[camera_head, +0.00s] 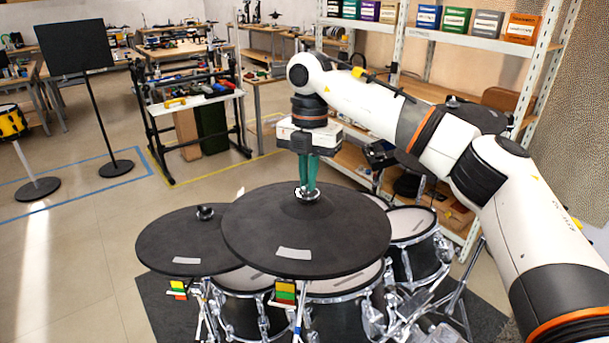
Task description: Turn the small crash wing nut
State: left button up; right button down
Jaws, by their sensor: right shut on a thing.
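My right gripper (307,189) points straight down with its teal fingers over the centre of a large-looking black cymbal pad (350,235). It is shut on the silvery wing nut (308,196) on top of that pad; the fingers partly hide the nut. A smaller-looking black cymbal pad (170,240) lies to the left, partly under the large one's edge, with its own dark nut (205,212) in plain sight. I cannot tell from labels which pad is the small crash. My left gripper is not in view.
Drums (418,258) with metal rims stand close below the pads. Another dark pad (470,115) is partly behind my right arm. A shelf rack (480,42) stands behind.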

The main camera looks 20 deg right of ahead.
jog(key=shift+w+r, duration=0.1)
jog(key=shift+r, duration=0.15)
jog(key=c, duration=1.5)
grip_release()
jog(key=shift+a+f, duration=0.15)
jog(key=shift+c, duration=0.2)
jog(key=shift+r, duration=0.3)
jog(key=r, duration=0.2)
jog(key=r+b, duration=0.1)
jog(key=r, duration=0.1)
jog(key=shift+w+r, duration=0.2)
jog(key=shift+r, duration=0.05)
notch_tip(320, 180, up, 7)
jog(key=shift+w+d+p, duration=0.2)
jog(key=shift+w+p, duration=0.05)
jog(key=shift+p, duration=0.2)
